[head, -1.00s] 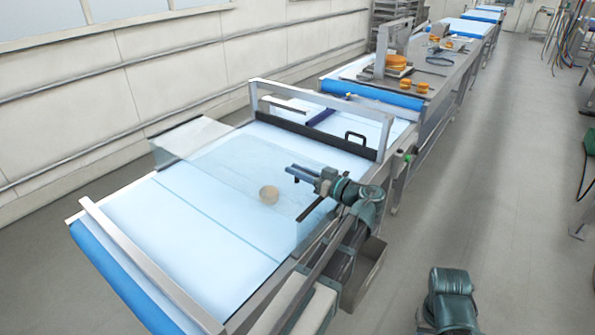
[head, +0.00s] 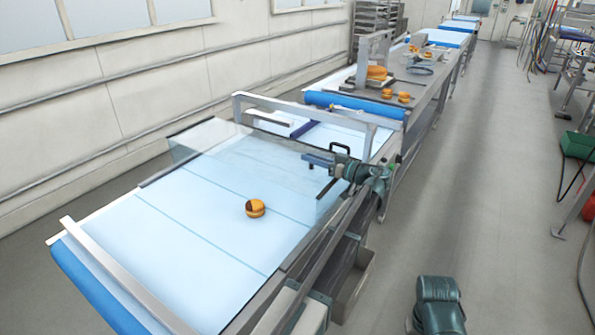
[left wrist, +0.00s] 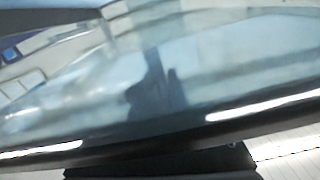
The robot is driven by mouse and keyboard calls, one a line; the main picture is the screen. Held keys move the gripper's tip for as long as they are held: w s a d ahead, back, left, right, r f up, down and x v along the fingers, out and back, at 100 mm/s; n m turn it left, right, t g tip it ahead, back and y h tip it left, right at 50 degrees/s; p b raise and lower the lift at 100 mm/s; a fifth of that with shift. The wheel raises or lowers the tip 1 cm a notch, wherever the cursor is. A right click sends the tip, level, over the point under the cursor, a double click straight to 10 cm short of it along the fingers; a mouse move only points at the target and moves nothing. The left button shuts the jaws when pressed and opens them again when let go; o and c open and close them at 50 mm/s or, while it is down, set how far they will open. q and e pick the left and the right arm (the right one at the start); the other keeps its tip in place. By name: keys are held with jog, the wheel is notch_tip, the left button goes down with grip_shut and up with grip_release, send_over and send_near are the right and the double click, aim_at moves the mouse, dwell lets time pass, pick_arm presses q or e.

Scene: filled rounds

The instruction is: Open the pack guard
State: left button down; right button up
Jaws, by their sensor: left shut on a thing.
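The pack guard (head: 262,162) is a clear panel over the far part of the pale blue belt in the head view. Its left end stands raised. My left gripper (head: 312,160) is at the panel's right side, shut on the guard; the exact contact is hard to see. In the left wrist view the clear panel (left wrist: 215,75) with its dark edge fills the picture, blurred. My right gripper is out of view.
A filled round bun (head: 256,208) lies on the belt (head: 170,230), clear of the panel in the picture. A grey metal frame (head: 290,106) spans the belt behind the guard. More orange rounds (head: 378,72) stand on the line beyond.

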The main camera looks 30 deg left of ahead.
pick_arm(q)
jog(key=w, duration=0.7)
jog(key=shift+w+d, duration=0.3)
jog(key=shift+d, duration=0.05)
jog(key=c, duration=0.8)
grip_release()
jog(key=s+d, duration=0.1)
jog(key=d, duration=1.2)
jog(key=shift+d, duration=0.4)
